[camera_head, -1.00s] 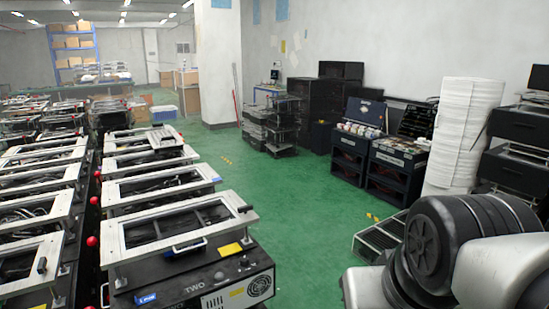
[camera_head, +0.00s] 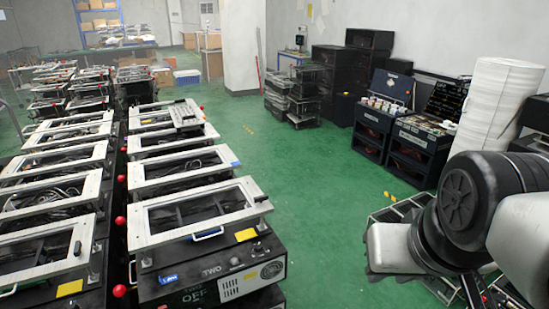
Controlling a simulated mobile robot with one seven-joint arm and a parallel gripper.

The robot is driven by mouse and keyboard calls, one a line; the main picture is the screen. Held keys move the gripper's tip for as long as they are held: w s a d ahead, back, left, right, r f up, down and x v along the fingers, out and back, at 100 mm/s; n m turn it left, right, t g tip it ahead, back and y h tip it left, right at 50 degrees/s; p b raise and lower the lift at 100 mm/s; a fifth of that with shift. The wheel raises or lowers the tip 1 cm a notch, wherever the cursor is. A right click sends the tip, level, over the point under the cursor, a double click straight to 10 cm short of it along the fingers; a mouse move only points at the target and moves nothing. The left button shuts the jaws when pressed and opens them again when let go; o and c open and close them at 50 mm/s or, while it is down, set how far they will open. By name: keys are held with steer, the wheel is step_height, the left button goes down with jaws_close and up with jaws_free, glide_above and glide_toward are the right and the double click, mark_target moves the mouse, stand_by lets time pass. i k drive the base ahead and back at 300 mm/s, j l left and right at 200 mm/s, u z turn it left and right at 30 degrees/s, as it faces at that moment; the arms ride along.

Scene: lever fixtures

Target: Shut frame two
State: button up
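The black unit marked TWO (camera_head: 211,271) stands in the lower left middle of the head view. On its top is frame two (camera_head: 172,236), a light metal rectangle around a dark opening. The frame lies roughly level, with a gap between it and the black body at the front. A white-and-blue handle (camera_head: 208,234) is on its front edge, and a black knob (camera_head: 261,198) is at its right corner. My arm shows at the right, well apart from the unit.
Similar framed units (camera_head: 50,240) stand close along the left side and behind unit two. Red knobs (camera_head: 120,221) line the narrow gap between the rows. Black cabinets (camera_head: 365,130) and a white roll (camera_head: 497,105) stand by the wall.

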mark_target(140, 238)
steer(key=i+l+u, duration=0.2)
steer(key=i+l, duration=0.2)
steer(key=l, duration=0.25)
steer(key=i+l+u, duration=0.1)
steer(key=u, duration=0.4)
steer(key=l+u, duration=0.15)
steer(key=u, duration=0.2)
steer(key=l+u, duration=0.1)
steer(key=u, duration=0.65)
steer(key=i+l, duration=0.05)
steer(key=l, duration=0.05)
